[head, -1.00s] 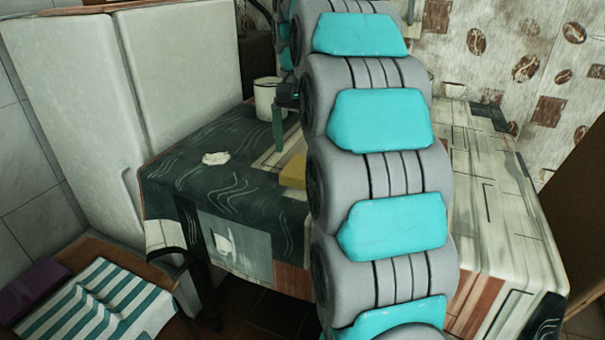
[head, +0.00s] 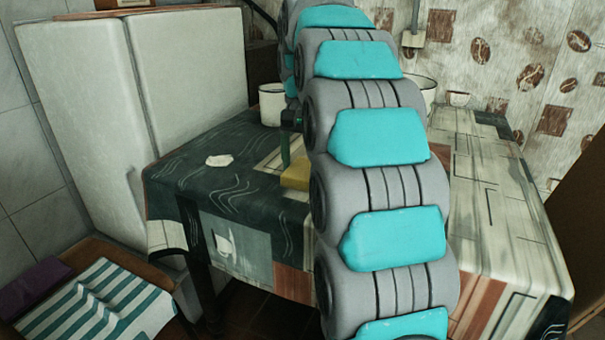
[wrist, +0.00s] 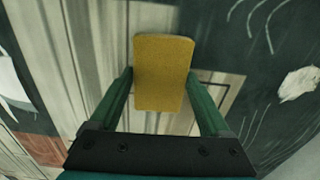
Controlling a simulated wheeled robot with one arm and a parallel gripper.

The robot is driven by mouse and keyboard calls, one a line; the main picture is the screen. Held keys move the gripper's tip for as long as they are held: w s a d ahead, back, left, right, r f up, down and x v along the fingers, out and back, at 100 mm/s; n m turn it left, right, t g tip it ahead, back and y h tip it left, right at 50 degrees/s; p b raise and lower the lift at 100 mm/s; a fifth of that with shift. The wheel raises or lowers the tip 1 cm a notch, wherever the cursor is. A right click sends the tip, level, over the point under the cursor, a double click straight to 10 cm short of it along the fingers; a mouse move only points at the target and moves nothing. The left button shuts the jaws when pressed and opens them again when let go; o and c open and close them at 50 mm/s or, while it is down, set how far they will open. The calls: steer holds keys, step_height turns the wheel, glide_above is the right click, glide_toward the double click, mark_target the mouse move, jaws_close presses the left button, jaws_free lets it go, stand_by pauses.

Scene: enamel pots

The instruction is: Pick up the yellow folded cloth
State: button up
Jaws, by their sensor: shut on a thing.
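In the wrist view the cloth (wrist: 163,72) stands between the two green fingers of my gripper (wrist: 160,78), one at each long side. My gripper (head: 286,160) is shut on the cloth and reaches down to it from above. The cloth appears to be still at table height. My arm hides the cloth's right end in the head view.
The table (head: 215,185) has a dark and pale patterned cover. A white mug (head: 272,104) stands behind the gripper, and a crumpled white piece (head: 218,160) lies to its left. A white pot (head: 428,95) and small cup (head: 459,99) are behind my arm.

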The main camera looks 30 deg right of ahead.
mark_target(302, 168)
steer(key=c, duration=0.4)
steer(key=shift+r, duration=0.15)
steer(key=shift+r, duration=1.65)
steer(key=s+d, duration=0.1)
steer(key=s, duration=0.4)
steer(key=s+d+r+b, duration=0.1)
steer(key=s, duration=0.4)
steer(key=s+d, duration=0.1)
steer(key=s, duration=0.4)
steer(key=shift+s+r+b, duration=0.25)
steer(key=shift+s+b, duration=0.1)
steer(key=shift+b, duration=0.05)
